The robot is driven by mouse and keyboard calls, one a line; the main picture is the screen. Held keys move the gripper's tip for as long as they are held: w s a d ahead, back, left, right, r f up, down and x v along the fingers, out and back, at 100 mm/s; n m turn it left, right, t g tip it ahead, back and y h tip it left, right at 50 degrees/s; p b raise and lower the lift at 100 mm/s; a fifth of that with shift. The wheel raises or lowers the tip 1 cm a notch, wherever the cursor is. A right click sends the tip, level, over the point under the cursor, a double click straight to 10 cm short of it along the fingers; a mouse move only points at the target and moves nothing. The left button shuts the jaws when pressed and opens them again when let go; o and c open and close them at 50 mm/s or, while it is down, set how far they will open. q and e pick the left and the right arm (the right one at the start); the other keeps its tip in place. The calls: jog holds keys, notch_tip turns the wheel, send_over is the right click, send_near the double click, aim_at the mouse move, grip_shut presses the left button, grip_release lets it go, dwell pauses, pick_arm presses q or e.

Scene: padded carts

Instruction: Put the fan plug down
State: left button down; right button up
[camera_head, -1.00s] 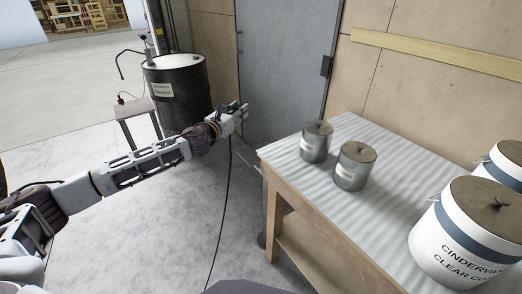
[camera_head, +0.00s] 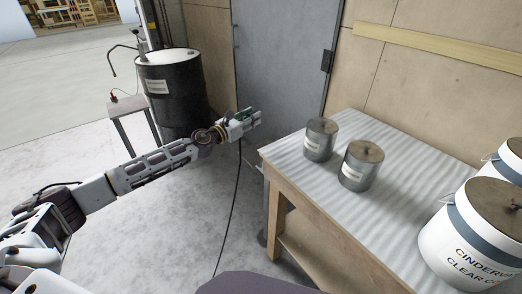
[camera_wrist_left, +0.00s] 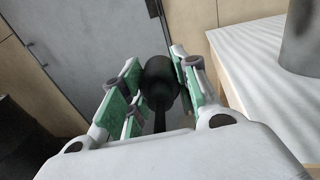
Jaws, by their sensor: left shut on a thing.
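My left gripper (camera_head: 250,118) is held out in the air, left of the table's far corner and in front of the grey door. In the left wrist view its green-padded fingers (camera_wrist_left: 155,85) are shut on the fan plug (camera_wrist_left: 160,78), a black rounded body with a cord running back toward the wrist. In the head view the plug is mostly hidden by the gripper, and its black cord (camera_head: 232,205) hangs from there down to the floor. My right gripper is not in view.
A table (camera_head: 405,170) with a striped light top holds two metal cans (camera_head: 320,140) and large white buckets (camera_head: 465,240). The table's near left part is clear.

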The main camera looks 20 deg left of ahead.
pick_arm(q)
jog(key=shift+s+d+f+m+g+h, duration=0.1)
jog(key=shift+d+f+m+g+h, duration=0.25)
jog(key=shift+d+f+h, duration=0.2)
jog(key=shift+s+d+f+m+g+h, duration=0.15)
jog(key=shift+s+d+m+g+h, duration=0.1)
jog(key=shift+s+d+m+h, duration=0.25)
jog(key=shift+s+d+f+m+g+h, duration=0.15)
jog(key=shift+d+g+h, duration=0.1)
jog(key=shift+d, duration=0.3)
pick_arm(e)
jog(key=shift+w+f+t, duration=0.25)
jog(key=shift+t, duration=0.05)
pick_arm(q)
jog(key=shift+f, duration=0.15)
notch_tip(320, 180, down, 4)
jog(key=shift+r+b, duration=0.15)
jog(key=shift+b, duration=0.5)
jog(key=shift+f, duration=0.95)
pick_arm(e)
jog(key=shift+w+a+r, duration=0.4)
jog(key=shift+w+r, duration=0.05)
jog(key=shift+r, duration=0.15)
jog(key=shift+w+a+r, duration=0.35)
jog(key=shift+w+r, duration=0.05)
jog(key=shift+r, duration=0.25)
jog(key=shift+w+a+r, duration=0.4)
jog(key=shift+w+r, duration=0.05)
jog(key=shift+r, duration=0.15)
